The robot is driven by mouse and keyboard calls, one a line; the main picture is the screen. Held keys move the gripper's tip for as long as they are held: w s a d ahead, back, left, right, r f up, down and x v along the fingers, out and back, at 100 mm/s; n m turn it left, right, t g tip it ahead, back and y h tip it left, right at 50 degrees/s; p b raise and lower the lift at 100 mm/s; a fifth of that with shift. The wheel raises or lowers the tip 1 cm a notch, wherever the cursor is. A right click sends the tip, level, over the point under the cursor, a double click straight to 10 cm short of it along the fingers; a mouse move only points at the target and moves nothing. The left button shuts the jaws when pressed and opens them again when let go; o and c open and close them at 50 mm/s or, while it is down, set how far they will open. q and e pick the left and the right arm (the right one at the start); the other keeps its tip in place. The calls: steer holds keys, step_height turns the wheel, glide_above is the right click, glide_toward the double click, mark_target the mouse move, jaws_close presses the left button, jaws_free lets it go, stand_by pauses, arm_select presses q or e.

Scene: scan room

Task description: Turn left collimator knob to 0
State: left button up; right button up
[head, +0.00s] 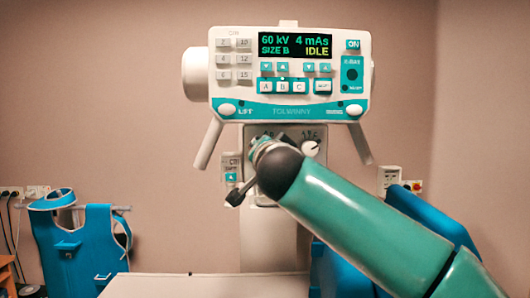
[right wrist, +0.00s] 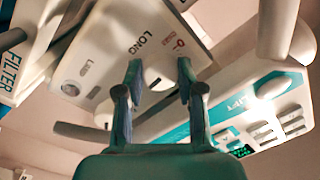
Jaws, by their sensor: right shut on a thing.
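The collimator panel (head: 252,131) is a pale plate below the control console. My right gripper (head: 262,143) comes in from the right and covers the left part of the panel, hiding the left knob there. The white right knob (head: 311,147) shows clear of it. In the right wrist view, the fingers of my right gripper (right wrist: 160,66) stand on both sides of a white round knob (right wrist: 157,78), shut on it, beside the printed word LONG. A dark mark shows on this knob, but I cannot read its setting. My left gripper is not in view.
The console (head: 290,75) above reads 60 kV, 4 mAs, SIZE B, IDLE. Its two grey handles (head: 208,143) slant down on either side of the panel. A pale table top (head: 190,286) lies below. A blue apron (head: 75,240) hangs at the left.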

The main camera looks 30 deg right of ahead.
steer(key=shift+n, duration=0.4)
steer(key=shift+w+a+f+n+g+h+p, duration=0.2)
steer(key=shift+n+p, duration=0.65)
steer(key=shift+n, duration=4.7)
steer(key=shift+s+d+r+n+g+h+p, duration=0.15)
steer(key=shift+n+h+p, duration=0.5)
steer(key=shift+n, duration=4.85)
steer(key=shift+w+a+f+n+g+h+p, duration=0.2)
steer(key=shift+n+p, duration=0.85)
steer(key=shift+n, duration=4.5)
steer(key=shift+s+d, duration=0.1)
